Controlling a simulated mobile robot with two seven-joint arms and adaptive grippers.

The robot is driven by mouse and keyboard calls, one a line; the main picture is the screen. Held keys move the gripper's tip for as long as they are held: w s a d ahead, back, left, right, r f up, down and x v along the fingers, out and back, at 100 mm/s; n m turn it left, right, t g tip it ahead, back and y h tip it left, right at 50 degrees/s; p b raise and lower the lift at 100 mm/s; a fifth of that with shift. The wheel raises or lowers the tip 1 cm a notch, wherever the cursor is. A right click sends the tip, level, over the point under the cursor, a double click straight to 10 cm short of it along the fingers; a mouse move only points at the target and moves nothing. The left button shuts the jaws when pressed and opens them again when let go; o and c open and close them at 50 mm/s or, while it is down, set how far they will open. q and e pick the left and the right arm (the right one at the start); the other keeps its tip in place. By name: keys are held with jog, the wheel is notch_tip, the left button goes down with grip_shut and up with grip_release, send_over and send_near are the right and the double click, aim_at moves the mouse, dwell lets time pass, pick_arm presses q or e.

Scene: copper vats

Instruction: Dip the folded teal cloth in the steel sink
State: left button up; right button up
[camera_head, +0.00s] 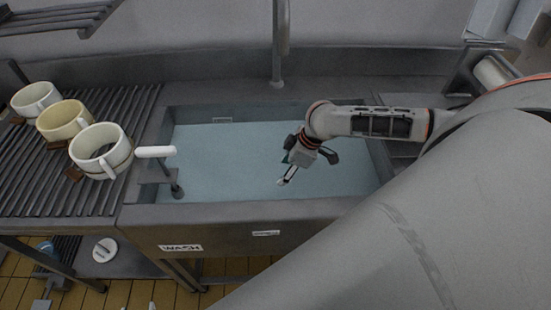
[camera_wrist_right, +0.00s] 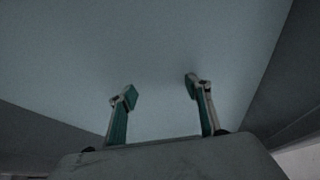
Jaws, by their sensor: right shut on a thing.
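The steel sink (camera_head: 240,213) stands in the middle of the head view, filled with pale blue water (camera_head: 235,165). My right gripper (camera_head: 287,168) is over the sink, pointing down at the water. In the wrist view, its fingers (camera_wrist_right: 160,92) stand apart with teal along them, over a plain pale blue surface. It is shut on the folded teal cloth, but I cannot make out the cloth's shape. Whether the fingertips touch the water is unclear. My left gripper is not in view.
Three mugs, one white (camera_head: 35,98), one cream (camera_head: 64,119) and one white (camera_head: 100,150), stand on the ribbed drainboard (camera_head: 60,190) at left. A pale rod (camera_head: 155,152) sticks out by the sink's left edge. A tap pipe (camera_head: 280,50) rises behind the sink.

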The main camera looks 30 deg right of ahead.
aim_at(278, 172)
jog(key=shift+r, duration=0.1)
jog(key=shift+r+p, duration=0.5)
notch_tip(278, 172, up, 2)
jog(key=shift+r+p, duration=0.1)
jog(key=shift+p, duration=1.05)
notch_tip(278, 172, up, 2)
jog(key=shift+w+r, duration=0.1)
jog(key=shift+r, duration=0.15)
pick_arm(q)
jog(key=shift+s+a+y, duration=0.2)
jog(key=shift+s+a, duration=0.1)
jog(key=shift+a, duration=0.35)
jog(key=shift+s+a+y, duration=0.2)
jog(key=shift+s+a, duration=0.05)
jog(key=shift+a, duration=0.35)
pick_arm(e)
notch_tip(278, 172, up, 12)
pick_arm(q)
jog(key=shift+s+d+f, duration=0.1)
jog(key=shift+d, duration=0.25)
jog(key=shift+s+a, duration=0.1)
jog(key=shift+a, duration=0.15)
